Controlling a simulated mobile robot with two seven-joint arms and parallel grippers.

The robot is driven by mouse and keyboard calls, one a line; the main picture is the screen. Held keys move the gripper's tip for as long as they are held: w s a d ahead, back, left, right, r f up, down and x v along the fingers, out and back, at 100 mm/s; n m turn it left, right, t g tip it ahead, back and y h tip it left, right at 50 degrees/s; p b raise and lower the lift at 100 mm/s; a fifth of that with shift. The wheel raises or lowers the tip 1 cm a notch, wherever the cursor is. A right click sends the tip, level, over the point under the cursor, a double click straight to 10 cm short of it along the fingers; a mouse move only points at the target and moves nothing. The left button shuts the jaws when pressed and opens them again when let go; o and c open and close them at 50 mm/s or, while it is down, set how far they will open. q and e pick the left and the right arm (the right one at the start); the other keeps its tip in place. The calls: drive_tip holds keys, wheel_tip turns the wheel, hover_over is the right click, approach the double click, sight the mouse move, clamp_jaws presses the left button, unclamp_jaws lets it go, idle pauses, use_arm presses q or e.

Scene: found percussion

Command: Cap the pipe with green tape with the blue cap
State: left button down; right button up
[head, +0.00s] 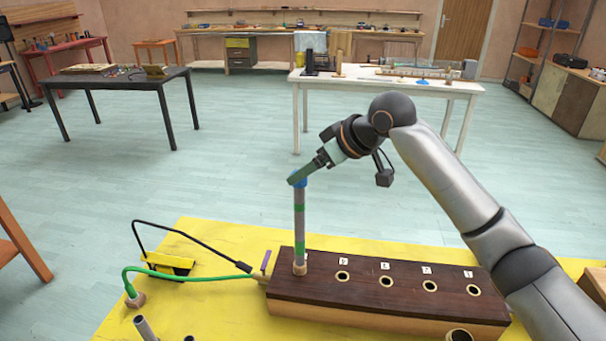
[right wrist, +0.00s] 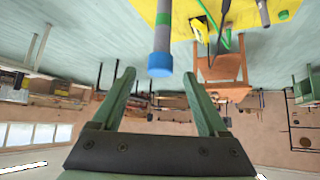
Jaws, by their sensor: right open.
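The grey pipe with green tape (head: 299,227) stands upright in the leftmost hole of a dark wooden block (head: 330,280). The blue cap (head: 302,183) is on its top end. In the right wrist view, the blue cap (right wrist: 160,65) sits on the end of the grey pipe (right wrist: 163,35), seen between the fingertips and apart from both. My right gripper (head: 296,179) is open at the cap's height, and it also shows in the right wrist view (right wrist: 158,76), holding nothing. My left gripper is in neither view.
The block has several empty, labelled holes to the right of the pipe. A green cable (head: 190,276), a black-armed yellow stand (head: 170,262) and a short pipe (head: 145,328) are on the yellow surface (head: 215,305). A white table (head: 400,84) and a black table (head: 120,78) stand behind.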

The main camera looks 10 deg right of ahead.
drive_tip(key=b+v, duration=0.1)
drive_tip(key=v, duration=0.9)
drive_tip(key=shift+f, duration=0.1)
